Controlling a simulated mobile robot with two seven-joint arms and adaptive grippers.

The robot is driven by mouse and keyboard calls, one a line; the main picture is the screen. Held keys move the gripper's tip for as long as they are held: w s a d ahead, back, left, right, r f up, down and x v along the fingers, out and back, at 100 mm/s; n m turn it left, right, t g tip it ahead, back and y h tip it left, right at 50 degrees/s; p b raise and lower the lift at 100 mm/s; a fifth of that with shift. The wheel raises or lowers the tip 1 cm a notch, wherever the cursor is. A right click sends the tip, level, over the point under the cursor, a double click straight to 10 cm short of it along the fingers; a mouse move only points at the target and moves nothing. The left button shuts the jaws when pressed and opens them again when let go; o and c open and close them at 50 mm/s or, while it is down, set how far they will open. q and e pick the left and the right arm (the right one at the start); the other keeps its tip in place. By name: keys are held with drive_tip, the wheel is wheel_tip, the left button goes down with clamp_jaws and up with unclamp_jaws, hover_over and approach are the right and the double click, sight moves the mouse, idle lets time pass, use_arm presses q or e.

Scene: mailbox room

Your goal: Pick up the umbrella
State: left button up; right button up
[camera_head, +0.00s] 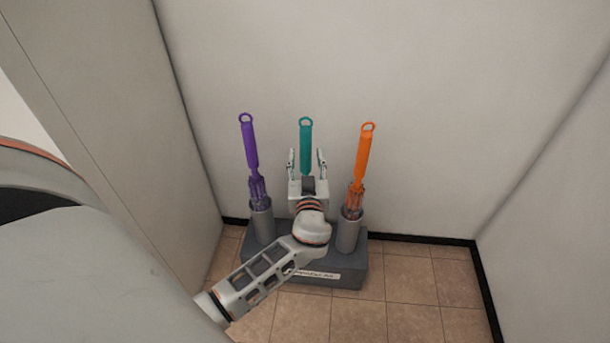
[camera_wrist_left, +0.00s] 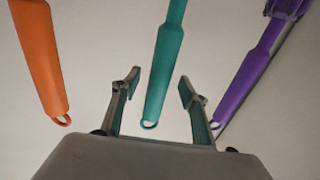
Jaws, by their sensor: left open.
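Three umbrellas stand upright in a grey stand (camera_head: 352,272): a purple one (camera_head: 249,148) at left, a teal one (camera_head: 306,145) in the middle and an orange one (camera_head: 363,155) at right. My left gripper (camera_head: 306,160) is open, with a finger on each side of the teal handle in the head view. In the left wrist view the teal handle (camera_wrist_left: 163,75) lies between the open fingertips (camera_wrist_left: 160,82), with gaps on both sides. The orange handle (camera_wrist_left: 40,60) and the purple handle (camera_wrist_left: 243,85) are outside the fingers. The teal umbrella's lower part is hidden behind my gripper and arm.
The stand has metal tubes and a white label (camera_head: 318,275) on its front. It sits on the tiled floor (camera_head: 410,280) by the back wall (camera_head: 430,140). A pale panel (camera_head: 130,120) rises at left. Floor to the right of the stand is clear.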

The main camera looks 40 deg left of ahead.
use_arm(q)
drive_tip(key=shift+x, duration=1.25)
clamp_jaws()
